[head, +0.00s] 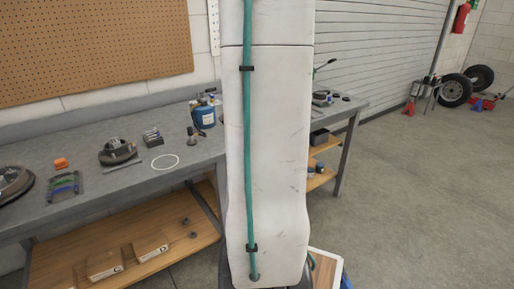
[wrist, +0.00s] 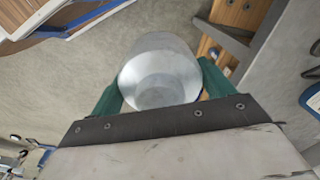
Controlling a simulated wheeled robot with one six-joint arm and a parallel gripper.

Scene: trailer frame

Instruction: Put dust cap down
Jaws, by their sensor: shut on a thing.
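The dust cap (wrist: 160,72) is a round, shiny metal cup in the wrist view. My gripper (wrist: 160,88) is shut on it, with a green finger on each side of it. The cap is held above the grey floor, and a workbench corner shows to its right. In the head view my white arm fills the middle and the gripper and cap are hidden.
A grey workbench (head: 120,178) stands at the left with a white ring (head: 165,161), a blue container (head: 203,113) and several parts on it. A wooden lower shelf (head: 135,250) is below. Open floor (head: 410,190) lies to the right.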

